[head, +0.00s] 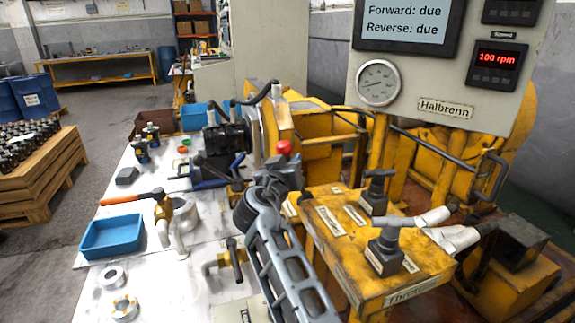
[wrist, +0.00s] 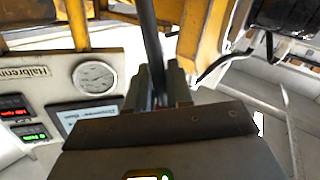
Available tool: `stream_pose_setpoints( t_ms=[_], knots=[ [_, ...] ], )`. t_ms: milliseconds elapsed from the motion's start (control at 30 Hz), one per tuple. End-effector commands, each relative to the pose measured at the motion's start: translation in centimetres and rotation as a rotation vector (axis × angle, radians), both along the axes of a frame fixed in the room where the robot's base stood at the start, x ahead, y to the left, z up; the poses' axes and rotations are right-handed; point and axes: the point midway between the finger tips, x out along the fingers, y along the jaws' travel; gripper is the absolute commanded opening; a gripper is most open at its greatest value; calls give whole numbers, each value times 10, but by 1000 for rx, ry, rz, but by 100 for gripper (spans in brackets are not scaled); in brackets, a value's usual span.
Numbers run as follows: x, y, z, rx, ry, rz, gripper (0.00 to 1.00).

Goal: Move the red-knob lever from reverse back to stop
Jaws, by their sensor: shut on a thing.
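The red knob (head: 284,147) of the lever shows in the head view, just above my gripper (head: 282,170) at the near side of the yellow machine. In the wrist view, my gripper (wrist: 160,88) is shut around the lever's dark shaft (wrist: 151,35), which runs up out of the picture between the two fingers. The knob cannot be made out in the wrist view. My arm hides the lever's base in the head view, and I cannot read its position marks. The display (head: 408,22) reads "Forward: due" and "Reverse: due".
The speed readout (head: 497,57) shows 100 rpm beside a round gauge (head: 378,82). A yellow valve box (head: 340,222) with black T-handles stands right of my arm. A blue tray (head: 112,236) and an orange-handled valve (head: 162,207) are on the white table at left.

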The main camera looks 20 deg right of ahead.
Motion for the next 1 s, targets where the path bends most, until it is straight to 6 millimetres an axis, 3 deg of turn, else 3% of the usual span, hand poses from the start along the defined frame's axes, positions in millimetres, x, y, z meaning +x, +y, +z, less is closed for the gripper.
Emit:
stream_pose_setpoints(
  t_ms=[433,867,900,1000],
  knots=[
    [0,-44,9,333,0,-5,0],
    [0,-48,8,369,0,-2,0],
    [0,-48,8,369,0,-2,24],
    [0,-47,8,368,0,-2,34]
  ],
)
